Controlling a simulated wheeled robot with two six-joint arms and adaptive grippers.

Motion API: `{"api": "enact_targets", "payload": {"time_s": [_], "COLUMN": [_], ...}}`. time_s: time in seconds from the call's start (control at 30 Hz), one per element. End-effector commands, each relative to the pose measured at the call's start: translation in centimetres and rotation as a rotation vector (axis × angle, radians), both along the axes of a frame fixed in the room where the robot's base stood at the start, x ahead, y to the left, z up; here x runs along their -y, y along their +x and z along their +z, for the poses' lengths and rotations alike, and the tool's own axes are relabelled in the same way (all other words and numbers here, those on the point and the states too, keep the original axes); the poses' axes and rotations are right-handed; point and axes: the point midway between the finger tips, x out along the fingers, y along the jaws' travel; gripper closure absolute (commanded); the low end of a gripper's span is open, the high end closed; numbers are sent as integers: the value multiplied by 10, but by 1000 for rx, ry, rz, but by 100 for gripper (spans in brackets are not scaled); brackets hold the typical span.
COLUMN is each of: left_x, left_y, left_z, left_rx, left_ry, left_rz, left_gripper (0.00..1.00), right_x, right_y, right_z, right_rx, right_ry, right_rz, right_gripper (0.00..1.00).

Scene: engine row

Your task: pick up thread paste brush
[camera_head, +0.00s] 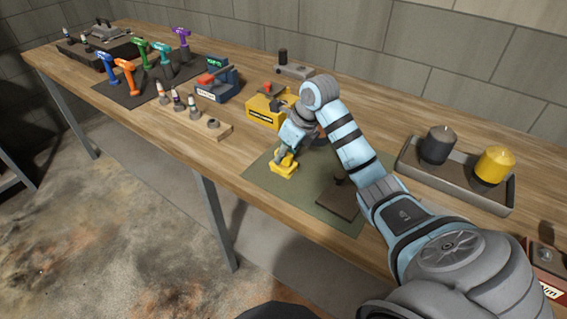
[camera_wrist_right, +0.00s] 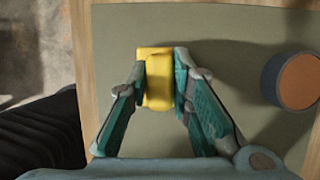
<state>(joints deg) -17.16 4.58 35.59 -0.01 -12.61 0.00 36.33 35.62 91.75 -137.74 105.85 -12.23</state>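A small yellow piece (camera_head: 284,170), likely the thread paste brush, is at the left part of the green-grey mat (camera_head: 262,176). In the right wrist view the yellow piece (camera_wrist_right: 158,82) fills the gap between my right gripper's fingertips (camera_wrist_right: 160,70). My right gripper (camera_head: 286,157) reaches down over it, and both fingers appear to touch its sides. I cannot tell whether it is clear of the mat. Bristles do not show. My left gripper is not in view.
A round tin with an orange-brown top (camera_wrist_right: 298,80) stands right of the gripper in the wrist view. A dark brown plate (camera_head: 341,199) lies on the mat. A yellow box-like device (camera_head: 262,112) stands behind, and a grey tray (camera_head: 450,188) at right.

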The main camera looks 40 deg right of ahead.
Motion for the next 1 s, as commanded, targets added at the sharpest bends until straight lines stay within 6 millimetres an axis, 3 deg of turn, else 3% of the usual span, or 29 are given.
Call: {"api": "enact_targets", "payload": {"time_s": [0.43, 0.57, 0.67, 0.7, 0.8, 1.0], "left_x": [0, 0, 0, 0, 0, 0], "left_y": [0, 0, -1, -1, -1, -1], "left_z": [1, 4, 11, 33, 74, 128], "left_rx": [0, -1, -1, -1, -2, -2], "left_ry": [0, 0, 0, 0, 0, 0], "left_rz": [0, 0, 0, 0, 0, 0], "left_gripper": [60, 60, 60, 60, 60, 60], "right_x": [0, 0, 0, 0, 0, 0], "right_y": [0, 1, 1, 1, 0, 0], "right_z": [10, 34, 68, 92, 135, 188], "right_rx": [1, 6, 7, 3, 1, 1], "right_ry": [-1, -2, -1, 0, -1, 0], "right_rz": [0, 0, 0, 0, 0, 0], "right_gripper": [100, 100, 100, 100, 100, 100]}}
